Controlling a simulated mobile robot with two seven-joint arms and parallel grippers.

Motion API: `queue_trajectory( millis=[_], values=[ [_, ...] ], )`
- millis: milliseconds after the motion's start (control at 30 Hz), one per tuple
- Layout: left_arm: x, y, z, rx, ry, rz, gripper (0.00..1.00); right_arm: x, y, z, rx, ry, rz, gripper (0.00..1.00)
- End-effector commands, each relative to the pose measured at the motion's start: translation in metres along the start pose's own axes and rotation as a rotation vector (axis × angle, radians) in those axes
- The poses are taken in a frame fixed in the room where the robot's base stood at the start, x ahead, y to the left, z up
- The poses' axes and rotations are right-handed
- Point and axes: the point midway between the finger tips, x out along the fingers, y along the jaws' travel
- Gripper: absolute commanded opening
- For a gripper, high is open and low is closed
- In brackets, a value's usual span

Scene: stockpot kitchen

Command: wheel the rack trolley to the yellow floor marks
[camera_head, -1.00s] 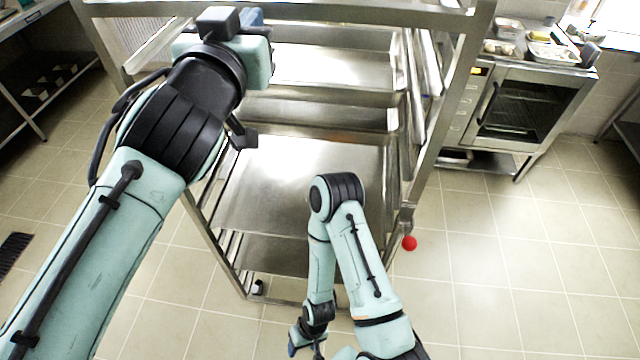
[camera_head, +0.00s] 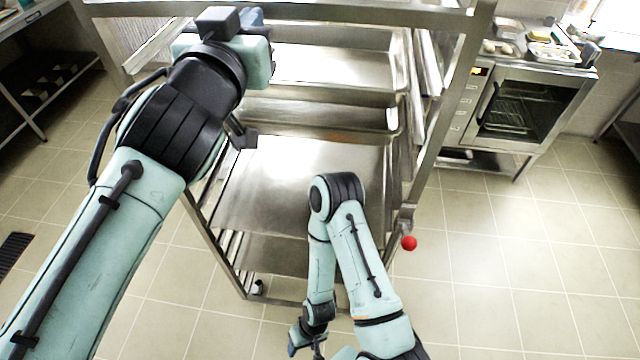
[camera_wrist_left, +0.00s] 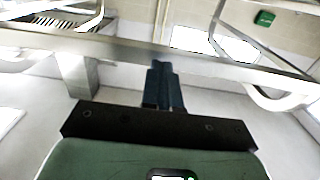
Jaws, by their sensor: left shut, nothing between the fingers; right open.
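The rack trolley (camera_head: 437,125) is a tall stainless steel frame with several shelves and trays, standing upright right in front of me in the head view. My left gripper (camera_head: 252,16) is by its top front bar, mostly hidden behind its own wrist. In the left wrist view its fingers (camera_wrist_left: 163,85) are together and empty, close to a metal rail (camera_wrist_left: 130,48); I cannot tell whether they touch it. My right gripper (camera_head: 305,347) hangs low in front of the trolley, open and empty, partly cut off by the lower edge. No yellow floor marks are in view.
A red ball-shaped knob (camera_head: 409,243) is at the trolley's lower right side. An oven (camera_head: 515,110) on a stand with food trays is at the right back. A dark-shelved table (camera_head: 45,85) is at the left. Tiled floor (camera_head: 520,270) is clear on the right.

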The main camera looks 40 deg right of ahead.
Motion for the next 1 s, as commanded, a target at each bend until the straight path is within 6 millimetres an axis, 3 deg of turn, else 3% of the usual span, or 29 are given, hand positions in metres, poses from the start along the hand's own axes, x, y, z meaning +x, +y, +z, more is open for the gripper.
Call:
queue_trajectory(
  millis=[367, 1000],
  values=[
    [0.003, 0.000, 0.000, 0.000, 0.000, 0.000, 0.00, -0.001, -0.001, -0.001, 0.000, 0.001, 0.000, 0.60],
    [0.054, 0.000, -0.001, 0.001, 0.001, -0.001, 0.00, -0.014, -0.010, -0.015, -0.007, 0.019, -0.006, 0.60]
  ],
)
